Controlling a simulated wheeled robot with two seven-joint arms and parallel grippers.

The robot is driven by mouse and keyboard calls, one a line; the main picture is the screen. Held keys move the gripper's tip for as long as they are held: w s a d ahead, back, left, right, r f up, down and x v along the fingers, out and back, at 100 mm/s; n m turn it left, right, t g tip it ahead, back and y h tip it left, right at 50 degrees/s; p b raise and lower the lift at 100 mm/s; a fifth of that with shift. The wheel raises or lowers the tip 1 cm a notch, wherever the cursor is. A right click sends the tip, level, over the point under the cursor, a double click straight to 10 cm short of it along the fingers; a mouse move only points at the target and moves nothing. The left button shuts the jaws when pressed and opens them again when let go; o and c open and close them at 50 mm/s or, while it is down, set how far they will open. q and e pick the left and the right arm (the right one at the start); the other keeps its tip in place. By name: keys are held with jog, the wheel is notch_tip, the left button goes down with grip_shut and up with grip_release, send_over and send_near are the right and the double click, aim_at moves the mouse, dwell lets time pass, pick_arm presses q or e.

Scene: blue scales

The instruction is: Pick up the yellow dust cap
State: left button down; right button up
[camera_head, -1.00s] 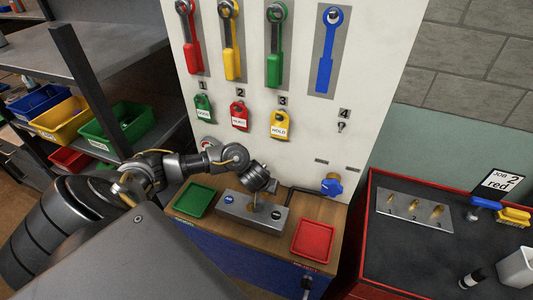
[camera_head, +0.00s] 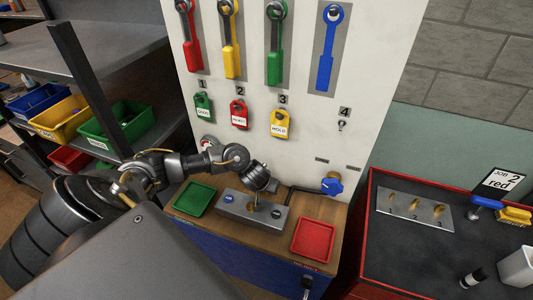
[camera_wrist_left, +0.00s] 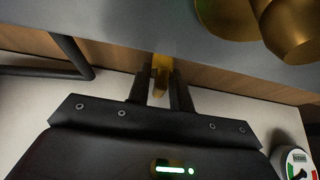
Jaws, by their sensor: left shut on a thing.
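My left gripper (camera_head: 262,192) is just above the grey block (camera_head: 240,215) on the wooden bench, pointing down at it. In the left wrist view, its two black fingers (camera_wrist_left: 160,88) are shut on a small yellow piece, which I take as the yellow dust cap (camera_wrist_left: 161,68). Most of the cap is hidden between the fingers, and I cannot tell whether it is clear of the block. Brass fittings (camera_wrist_left: 288,30) show at the upper right of the wrist view. My right gripper is not in view.
A green tray (camera_head: 179,207) and a red tray (camera_head: 297,252) flank the block. A white panel (camera_head: 365,80) with coloured levers and tags stands behind, with a blue knob (camera_head: 331,186) low on it. A red-edged bench (camera_head: 370,215) stands at right.

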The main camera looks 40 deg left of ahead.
pick_arm(q)
notch_tip(320, 180, up, 3)
jog(key=shift+w+p, duration=0.1)
jog(key=shift+p, duration=0.7)
jog(key=s+a+r+p, duration=0.3)
jog(key=s+a+r, duration=0.3)
jog(key=s+r, duration=0.55)
jog(key=w+d+r+m+g+h+b, duration=0.1)
jog(key=d+m+b, duration=0.4)
jog(key=d, duration=0.6)
jog(key=w+d+m+g+h+b, duration=0.1)
jog(key=w+d+m+h+b, duration=0.2)
jog(key=d+m, duration=0.6)
jog(key=shift+w+d+r+m+h+b, duration=0.3)
jog(key=shift+d+r+h+b, duration=0.1)
jog(key=shift+d+h+b, duration=1.2)
